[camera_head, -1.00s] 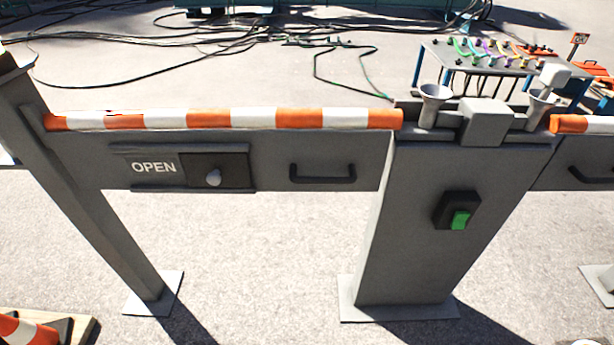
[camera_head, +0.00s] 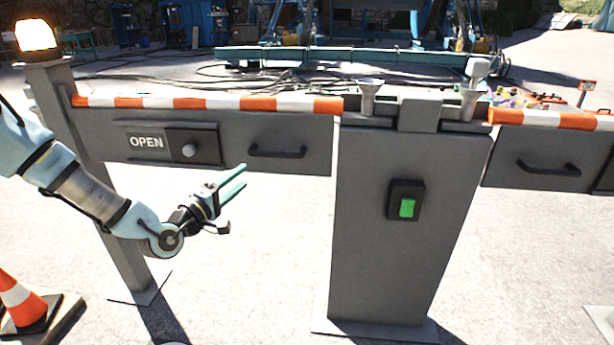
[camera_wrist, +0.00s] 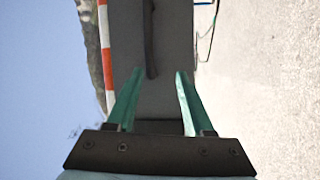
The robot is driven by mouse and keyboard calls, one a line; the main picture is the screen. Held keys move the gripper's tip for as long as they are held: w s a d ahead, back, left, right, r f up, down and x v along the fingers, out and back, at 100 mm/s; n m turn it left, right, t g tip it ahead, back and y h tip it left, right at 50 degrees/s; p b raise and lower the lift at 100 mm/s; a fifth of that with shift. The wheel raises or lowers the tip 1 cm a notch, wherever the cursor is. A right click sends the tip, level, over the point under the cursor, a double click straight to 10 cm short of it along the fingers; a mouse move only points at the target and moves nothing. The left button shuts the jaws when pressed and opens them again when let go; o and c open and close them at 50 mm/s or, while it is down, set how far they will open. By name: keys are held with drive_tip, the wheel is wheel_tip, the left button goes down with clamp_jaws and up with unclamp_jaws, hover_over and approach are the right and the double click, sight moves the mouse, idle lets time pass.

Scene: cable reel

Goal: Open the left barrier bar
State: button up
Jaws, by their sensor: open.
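The left barrier bar (camera_head: 240,142) is a grey panel with an orange-and-white striped top, lying level between a left post and the central pillar. A black handle (camera_head: 277,151) is on its right part; it also shows in the wrist view (camera_wrist: 150,38). A slider with a knob (camera_head: 189,151) sits left of the handle, with the word OPEN beside it. My gripper (camera_head: 235,183) is open and empty, with green fingers, in front of the panel just below and left of the handle. In the wrist view, the handle lies ahead between the fingers (camera_wrist: 152,95), apart from them.
The grey pillar (camera_head: 403,240) carries a green switch (camera_head: 406,207). The right barrier bar (camera_head: 545,150) has its own handle. A traffic cone (camera_head: 22,300) stands at the lower left. An orange lamp (camera_head: 36,36) glows on the left post. Ground before the panel is clear.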

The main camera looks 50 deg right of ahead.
sight(273, 157)
drive_tip(key=shift+n+h, duration=0.5)
drive_tip(key=shift+h, duration=0.1)
drive_tip(key=d+r, duration=0.1)
drive_tip(key=d, duration=0.7)
drive_tip(key=s+d+r+p, duration=0.1)
drive_tip(key=d, duration=0.3)
drive_tip(key=shift+s+r, duration=0.1)
drive_tip(key=shift+r, duration=0.2)
drive_tip(key=shift+a, duration=0.1)
clamp_jaws()
idle(0.3)
